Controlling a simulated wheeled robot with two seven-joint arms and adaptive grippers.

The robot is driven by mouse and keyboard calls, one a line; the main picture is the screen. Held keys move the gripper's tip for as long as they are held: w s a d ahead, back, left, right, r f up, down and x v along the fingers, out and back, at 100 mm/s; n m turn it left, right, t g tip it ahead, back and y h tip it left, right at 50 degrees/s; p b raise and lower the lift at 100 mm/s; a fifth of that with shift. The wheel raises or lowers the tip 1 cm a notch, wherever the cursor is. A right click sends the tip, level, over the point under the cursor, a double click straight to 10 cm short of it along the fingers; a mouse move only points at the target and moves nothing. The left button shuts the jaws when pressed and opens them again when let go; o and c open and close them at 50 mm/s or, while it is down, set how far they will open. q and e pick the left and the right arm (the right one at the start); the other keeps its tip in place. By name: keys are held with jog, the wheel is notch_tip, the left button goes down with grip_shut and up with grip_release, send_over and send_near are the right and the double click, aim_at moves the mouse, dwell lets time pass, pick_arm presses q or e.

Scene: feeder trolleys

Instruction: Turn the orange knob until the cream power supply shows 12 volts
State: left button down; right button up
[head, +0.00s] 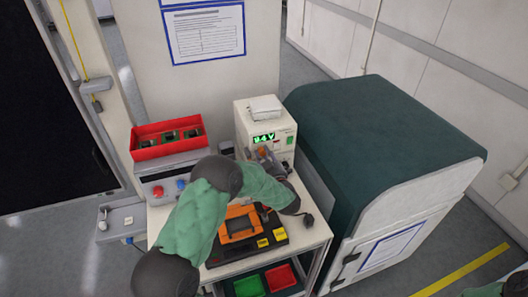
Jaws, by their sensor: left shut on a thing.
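The cream power supply (243,120) stands at the back of the white trolley top. Its green display (263,138) is lit; the small digits seem to end in 4V, but I cannot read the first part surely. The orange knob (262,152) shows as a small patch below the display, mostly hidden by my left gripper. My left gripper (264,157) is at the front of the power supply, shut on the knob. My left arm reaches over the trolley from the lower left. My right gripper is out of view.
A red bin (168,151) sits on a grey box with a red and a blue button, left of the power supply. An orange-framed device (238,224) lies in front. Green (249,286) and red (280,278) trays are below. A dark green cabinet (380,125) stands close on the right.

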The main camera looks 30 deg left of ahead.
pick_arm(q)
jog(key=m+p, duration=0.2)
jog(key=m, duration=0.2)
jog(key=shift+s+f+m, duration=0.1)
jog(key=shift+f+m, duration=0.05)
jog(key=shift+m, duration=0.15)
jog(key=shift+f+m+p, duration=0.1)
jog(key=shift+m+p, duration=0.95)
jog(key=shift+m, duration=0.55)
jog(key=shift+f, duration=0.1)
jog(key=c, duration=1.2)
grip_release()
jog(key=shift+r, duration=0.2)
jog(key=v, duration=1.2)
